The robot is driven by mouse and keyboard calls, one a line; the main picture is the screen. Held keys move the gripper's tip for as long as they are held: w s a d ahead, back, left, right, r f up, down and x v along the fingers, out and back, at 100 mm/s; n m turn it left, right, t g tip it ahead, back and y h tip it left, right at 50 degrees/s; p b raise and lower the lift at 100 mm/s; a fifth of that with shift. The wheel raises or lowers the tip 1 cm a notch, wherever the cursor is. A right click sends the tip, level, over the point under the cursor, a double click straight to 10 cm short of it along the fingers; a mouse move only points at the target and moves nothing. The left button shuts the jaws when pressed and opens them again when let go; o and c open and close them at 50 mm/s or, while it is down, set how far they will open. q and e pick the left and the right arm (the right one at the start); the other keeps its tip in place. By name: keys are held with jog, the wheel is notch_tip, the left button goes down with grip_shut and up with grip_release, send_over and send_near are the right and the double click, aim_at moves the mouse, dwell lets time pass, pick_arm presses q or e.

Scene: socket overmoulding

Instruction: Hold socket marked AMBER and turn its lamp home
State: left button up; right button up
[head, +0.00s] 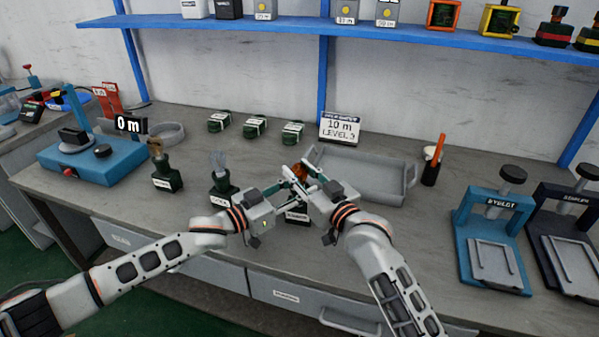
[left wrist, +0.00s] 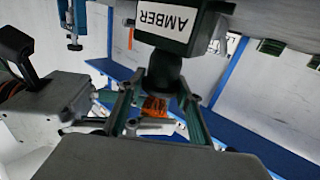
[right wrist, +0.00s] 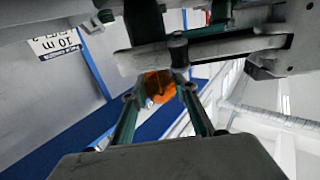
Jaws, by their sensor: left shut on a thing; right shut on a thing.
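The socket marked AMBER (head: 297,217) stands upright on the bench, mostly hidden behind my grippers; its white label (left wrist: 168,22) shows large in the left wrist view. My left gripper (head: 290,192) is shut on the socket's dark neck (left wrist: 163,68). The orange lamp (head: 299,171) sits above the neck; it also shows in the left wrist view (left wrist: 155,106). My right gripper (head: 306,176) is shut on the lamp, whose orange glass (right wrist: 157,86) shows between its fingers in the right wrist view. How far the lamp is seated is hidden.
Two more sockets with lamps, one brown-topped (head: 165,176) and one clear-topped (head: 221,184), stand to the left. A grey tray (head: 408,180) lies behind my right gripper. A sign (head: 339,128) stands at the back. Blue (head: 480,268) and dark presses stand right. The front bench is clear.

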jog(key=shift+r+m+t+h, duration=0.25)
jog(key=shift+m+t+h, duration=0.05)
jog(key=shift+h, duration=0.1)
jog(key=o, duration=1.1)
jog(key=shift+f, duration=0.1)
jog(key=v, duration=1.2)
